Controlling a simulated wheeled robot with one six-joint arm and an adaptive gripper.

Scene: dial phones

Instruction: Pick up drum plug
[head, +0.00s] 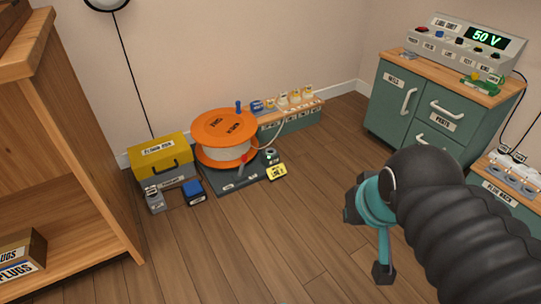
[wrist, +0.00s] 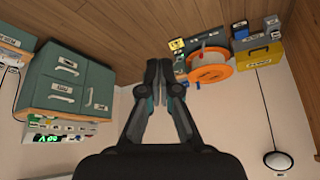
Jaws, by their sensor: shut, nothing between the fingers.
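The orange cable drum (head: 224,127) stands on a dark base plate (head: 230,182) on the floor, against the back wall. A pale cable runs from its right side toward a small dark round piece (head: 271,155) on the plate, beside a yellow label. I cannot tell whether that piece is the drum plug. The drum also shows upside down in the wrist view (wrist: 211,73), right of my gripper (wrist: 158,66). My gripper is shut and empty, its fingertips together, in mid-air well apart from the drum. In the head view my arm is at the lower right.
A yellow box (head: 161,151) stands left of the drum, with a small blue box (head: 194,192) in front. Green cabinets (head: 440,105) are at right, a wooden shelf (head: 70,130) at left. The middle floor is clear.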

